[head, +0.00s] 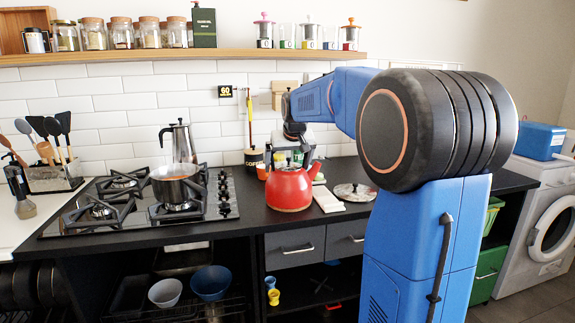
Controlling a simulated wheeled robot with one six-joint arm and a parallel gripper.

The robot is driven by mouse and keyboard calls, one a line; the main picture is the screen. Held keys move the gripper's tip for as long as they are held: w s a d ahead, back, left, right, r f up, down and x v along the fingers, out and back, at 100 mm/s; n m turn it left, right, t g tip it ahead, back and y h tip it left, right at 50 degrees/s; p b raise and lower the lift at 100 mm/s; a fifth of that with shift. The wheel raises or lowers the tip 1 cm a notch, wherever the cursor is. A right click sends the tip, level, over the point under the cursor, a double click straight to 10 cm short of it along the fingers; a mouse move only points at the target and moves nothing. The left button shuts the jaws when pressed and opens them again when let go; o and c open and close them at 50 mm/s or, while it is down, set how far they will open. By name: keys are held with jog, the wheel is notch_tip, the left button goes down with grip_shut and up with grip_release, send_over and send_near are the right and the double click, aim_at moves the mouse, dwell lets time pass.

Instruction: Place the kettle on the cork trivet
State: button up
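The red kettle (289,190) is upright near the front edge of the black counter, right of the gas hob. Its short spout points up and to the right. My gripper (290,158) is directly above the kettle, pointing down at its top and handle. The dark fingers and dark handle merge, so I cannot tell whether the gripper is closed on the handle. I cannot make out a cork trivet; the kettle and gripper hide part of the counter.
A steel pot (176,188) and a moka pot (181,144) stand on the gas hob (95,216). A pale flat item (327,199) lies close to the kettle's right, with a glass lid (355,192) beyond it. An orange cup (262,172) is behind the kettle.

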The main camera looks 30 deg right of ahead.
jog(key=v, duration=1.2)
jog(key=shift+s+r, duration=0.1)
jog(key=s+a+f+n, duration=0.1)
jog(key=s+a+f, duration=0.3)
jog(key=s, duration=0.2)
jog(key=s+a+f+y, duration=0.1)
jog(key=s+a+f, duration=0.25)
jog(key=s, duration=0.25)
jog(key=s+a+f+n, duration=0.1)
jog(key=s+a+f, duration=0.25)
jog(key=s, duration=0.25)
jog(key=s+a+f, duration=0.3)
jog(key=s+f, duration=0.5)
jog(key=s+a+f+n+g+y, duration=0.1)
jog(key=s+a+f, duration=0.2)
jog(key=s+f, duration=0.4)
jog(key=shift+s+a+f, duration=0.25)
jog(key=shift+s+f, duration=0.1)
jog(key=shift+s, duration=0.9)
